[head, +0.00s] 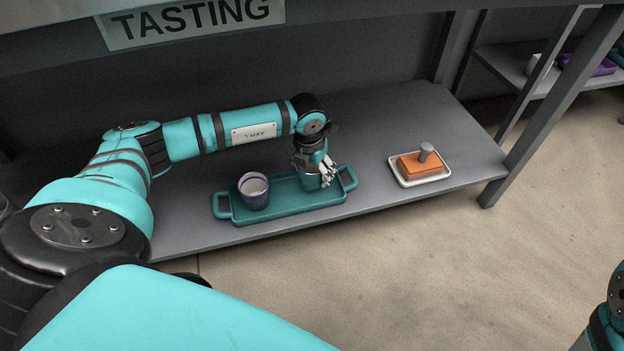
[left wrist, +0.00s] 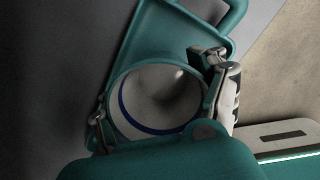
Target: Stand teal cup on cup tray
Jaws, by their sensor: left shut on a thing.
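The teal cup (head: 311,181) is upright over the right part of the teal cup tray (head: 285,207). Its base looks down at the tray floor, but I cannot tell for sure that it touches. My left gripper (head: 318,168) comes down from above and is shut on the cup. In the left wrist view the cup (left wrist: 155,100) shows a pale, empty inside with a blue ring, one finger on either side, and the tray (left wrist: 165,35) lies beneath it. My right gripper is out of view.
A purple cup (head: 254,191) with a pale inside stands on the tray's left part. To the right, a white dish (head: 436,176) holds an orange block (head: 418,167) with a grey knob. The grey shelf (head: 375,190) is bare between tray and dish. The TASTING board (head: 190,22) hangs above.

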